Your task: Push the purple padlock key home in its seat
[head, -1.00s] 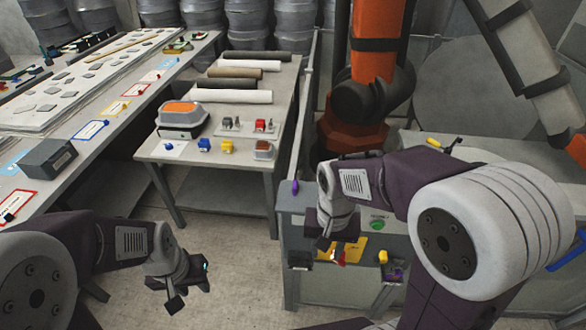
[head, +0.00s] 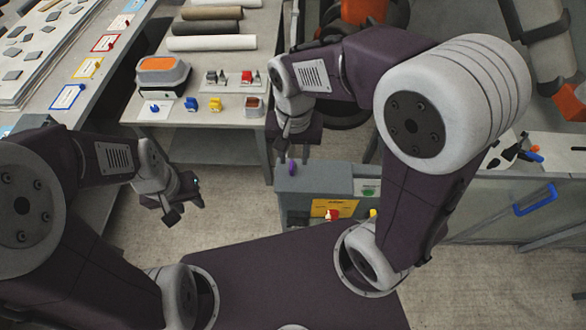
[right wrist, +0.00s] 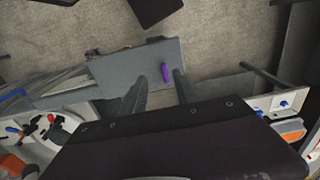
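The purple padlock key (head: 292,167) stands up at the left end of the grey cabinet's top (head: 325,178). It also shows in the right wrist view (right wrist: 165,73), just beyond my fingertips. My right gripper (head: 292,158) is over that end of the cabinet. In the right wrist view its two dark fingers (right wrist: 160,85) are apart, empty, with the key in line with the gap between them. The key's seat is too small to make out, so I cannot tell how deep the key sits. My left gripper (head: 187,212) hangs over the floor with its fingers apart, empty.
The cabinet front has a yellow panel (head: 333,208) with a red part (head: 332,215). A green label (head: 368,188) is to the right. Bare floor (head: 235,215) lies left of the cabinet.

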